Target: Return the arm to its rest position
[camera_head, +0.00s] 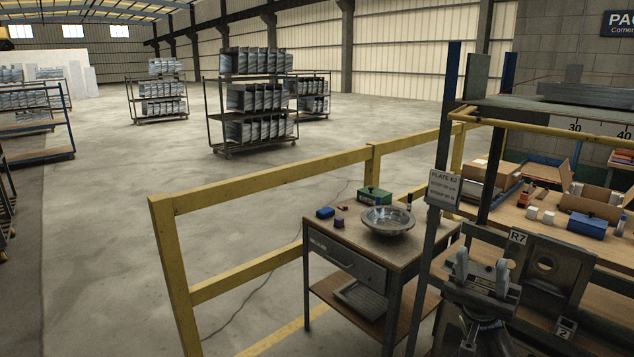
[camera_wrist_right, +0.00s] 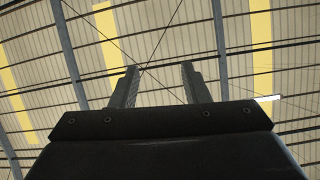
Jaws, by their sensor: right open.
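My right gripper (camera_head: 482,267) is at the lower right of the head view, in front of the wooden workbench. Its two fingers point up and stand apart, with nothing between them. In the right wrist view the gripper (camera_wrist_right: 160,88) is also open and empty, with only the roof behind it. My left gripper does not show in either view.
A small table (camera_head: 384,253) holds a steel bowl (camera_head: 388,220) and small boxes. A yellow railing (camera_head: 270,172) runs behind it. Racks (camera_head: 252,100) stand on open floor farther back.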

